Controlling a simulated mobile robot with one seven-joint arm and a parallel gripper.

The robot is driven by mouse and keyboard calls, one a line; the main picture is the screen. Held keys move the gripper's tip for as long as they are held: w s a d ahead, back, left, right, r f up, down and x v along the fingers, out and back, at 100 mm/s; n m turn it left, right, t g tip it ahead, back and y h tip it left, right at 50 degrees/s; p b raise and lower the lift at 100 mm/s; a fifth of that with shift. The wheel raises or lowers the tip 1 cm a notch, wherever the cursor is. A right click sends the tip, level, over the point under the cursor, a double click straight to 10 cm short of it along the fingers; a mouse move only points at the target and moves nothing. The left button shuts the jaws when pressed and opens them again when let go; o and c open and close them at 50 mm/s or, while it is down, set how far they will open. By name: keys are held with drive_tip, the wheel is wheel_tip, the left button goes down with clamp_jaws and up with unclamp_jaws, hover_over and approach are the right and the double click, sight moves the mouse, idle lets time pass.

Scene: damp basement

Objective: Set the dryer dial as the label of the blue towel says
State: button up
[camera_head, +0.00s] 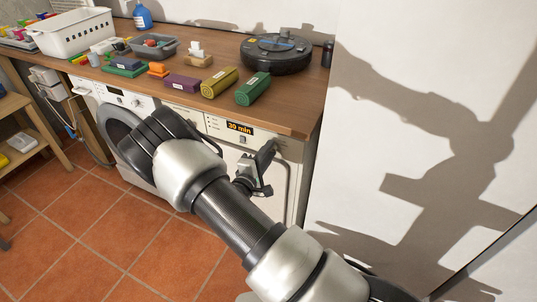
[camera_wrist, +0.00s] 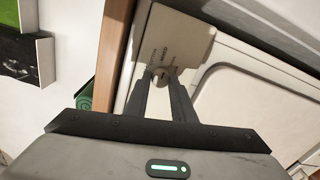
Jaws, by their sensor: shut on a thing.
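The dryer (camera_head: 221,134) is the white machine under the right of the counter. Its display (camera_head: 239,128) reads "30 min". My gripper (camera_head: 262,158) is at the dryer front, below and right of the display. The fingers hide part of the dial.
The counter (camera_head: 298,97) also holds purple (camera_head: 182,83), orange (camera_head: 158,69), olive (camera_head: 219,82) and green (camera_head: 252,89) towels, a black robot vacuum (camera_head: 276,53) and a white basket (camera_head: 75,31). A wall is right.

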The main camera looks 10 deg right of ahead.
drive_tip(key=m+b, duration=0.3)
drive_tip(key=m, duration=0.2)
drive_tip(key=shift+s, duration=0.1)
drive_tip(key=shift+m, duration=0.3)
idle(0.4)
drive_tip(key=o, duration=1.1)
drive_tip(key=shift+c, duration=0.2)
drive_tip(key=f+p+v, duration=0.1)
drive_tip(key=v, duration=1.6)
drive_tip(key=shift+s+r, duration=0.3)
drive_tip(key=shift+r, duration=0.1)
